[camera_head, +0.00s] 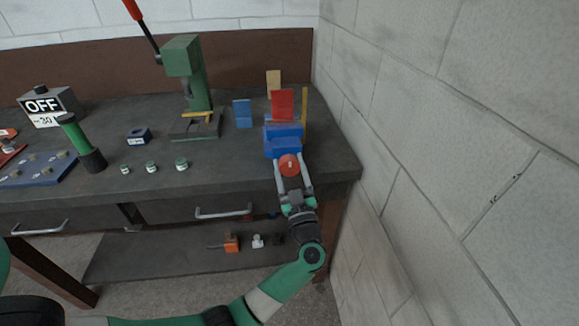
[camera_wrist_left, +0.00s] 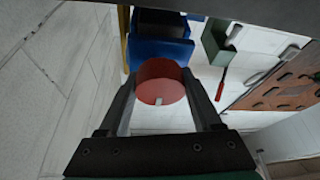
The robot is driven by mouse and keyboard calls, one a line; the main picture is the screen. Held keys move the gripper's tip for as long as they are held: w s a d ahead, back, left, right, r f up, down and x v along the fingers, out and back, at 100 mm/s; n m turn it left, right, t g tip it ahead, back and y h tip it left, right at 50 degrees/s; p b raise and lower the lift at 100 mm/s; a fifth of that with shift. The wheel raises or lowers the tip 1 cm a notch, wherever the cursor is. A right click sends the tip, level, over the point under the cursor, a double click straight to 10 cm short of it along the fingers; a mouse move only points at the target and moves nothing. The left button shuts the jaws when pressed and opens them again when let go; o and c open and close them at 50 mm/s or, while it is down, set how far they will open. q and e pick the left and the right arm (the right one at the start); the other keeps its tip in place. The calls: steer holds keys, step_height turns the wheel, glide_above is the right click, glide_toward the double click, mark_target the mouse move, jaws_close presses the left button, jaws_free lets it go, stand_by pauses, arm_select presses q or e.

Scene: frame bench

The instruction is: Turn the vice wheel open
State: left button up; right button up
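The blue vice (camera_head: 283,139) stands at the right end of the dark bench, near its front edge. Its round red wheel (camera_head: 289,160) faces the front and has a small pale mark on it. My left gripper (camera_head: 292,170) reaches up from the front, with one finger on each side of the wheel. In the left wrist view the fingers (camera_wrist_left: 160,85) meet the wheel's left and right edges, with no clear gap. The blue vice body (camera_wrist_left: 160,48) shows behind the wheel (camera_wrist_left: 160,84). My right gripper is not in view.
A red block (camera_head: 283,104) stands upright at the vice, near a yellow strip (camera_head: 305,112). A green press (camera_head: 187,75) and a small blue block (camera_head: 242,113) stand to the left. A brick wall (camera_head: 440,150) is close on the right. Drawer handles (camera_head: 223,213) stick out below.

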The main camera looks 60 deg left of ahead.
arm_select(q)
steer(key=c, duration=0.5)
